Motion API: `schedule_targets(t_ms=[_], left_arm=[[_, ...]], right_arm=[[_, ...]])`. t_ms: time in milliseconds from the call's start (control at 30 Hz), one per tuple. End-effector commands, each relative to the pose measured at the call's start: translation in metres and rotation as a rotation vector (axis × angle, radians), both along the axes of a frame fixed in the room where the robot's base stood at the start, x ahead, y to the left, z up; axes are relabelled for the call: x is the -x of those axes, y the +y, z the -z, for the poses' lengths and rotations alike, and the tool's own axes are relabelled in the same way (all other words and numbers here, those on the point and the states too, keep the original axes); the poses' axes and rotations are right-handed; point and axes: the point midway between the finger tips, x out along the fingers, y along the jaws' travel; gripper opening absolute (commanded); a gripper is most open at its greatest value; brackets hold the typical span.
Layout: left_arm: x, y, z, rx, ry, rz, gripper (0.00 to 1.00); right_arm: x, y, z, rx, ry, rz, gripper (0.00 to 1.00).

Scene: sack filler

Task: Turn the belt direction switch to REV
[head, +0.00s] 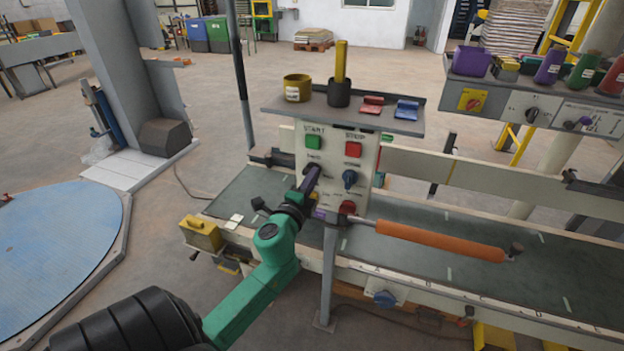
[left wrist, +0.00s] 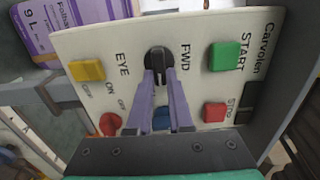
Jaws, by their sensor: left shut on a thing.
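The white control panel (head: 331,150) stands on a post at the belt. The black belt direction switch (left wrist: 158,62) has FWD lettering beside it in the left wrist view. My left gripper (left wrist: 163,74), with purple fingers, is shut on this switch, one finger on each side. In the head view the gripper (head: 310,180) reaches the panel's left half and largely hides the switch. The switch's set position is hard to read. My right gripper is not in view.
Close by on the panel are the green START button (head: 313,142), red STOP button (head: 353,149), a blue knob (head: 350,179), a red knob (head: 347,207) and a yellow button (left wrist: 87,70). A shelf (head: 430,124) above holds cups and small parts. An orange bar (head: 440,240) extends right.

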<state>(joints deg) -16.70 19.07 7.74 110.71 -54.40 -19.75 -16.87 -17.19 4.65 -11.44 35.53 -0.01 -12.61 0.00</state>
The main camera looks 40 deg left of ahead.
Motion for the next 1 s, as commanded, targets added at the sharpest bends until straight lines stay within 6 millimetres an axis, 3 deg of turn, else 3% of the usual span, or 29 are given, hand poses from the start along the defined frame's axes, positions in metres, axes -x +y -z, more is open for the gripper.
schedule_targets(t_ms=[133, 167, 233, 667, 767, 1000], left_arm=[[0.0, 0.0, 0.001, -0.002, 0.003, 0.0, 0.0], [0.0, 0.0, 0.001, -0.002, 0.003, 0.0, 0.22], [0.0, 0.0, 0.001, -0.001, 0.003, 0.0, 0.49], [0.008, -0.003, 0.002, 0.001, 0.002, 0.001, 0.49], [0.024, -0.008, 0.004, 0.002, 0.003, 0.0, 0.49], [0.091, -0.031, 0.009, 0.003, 0.005, -0.003, 0.49]], right_arm=[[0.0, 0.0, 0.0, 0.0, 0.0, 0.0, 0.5], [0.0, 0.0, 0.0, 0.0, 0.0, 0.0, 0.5], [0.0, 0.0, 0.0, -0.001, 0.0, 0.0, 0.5], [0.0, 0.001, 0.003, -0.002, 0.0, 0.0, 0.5], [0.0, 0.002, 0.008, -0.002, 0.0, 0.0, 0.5], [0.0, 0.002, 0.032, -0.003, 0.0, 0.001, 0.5]])
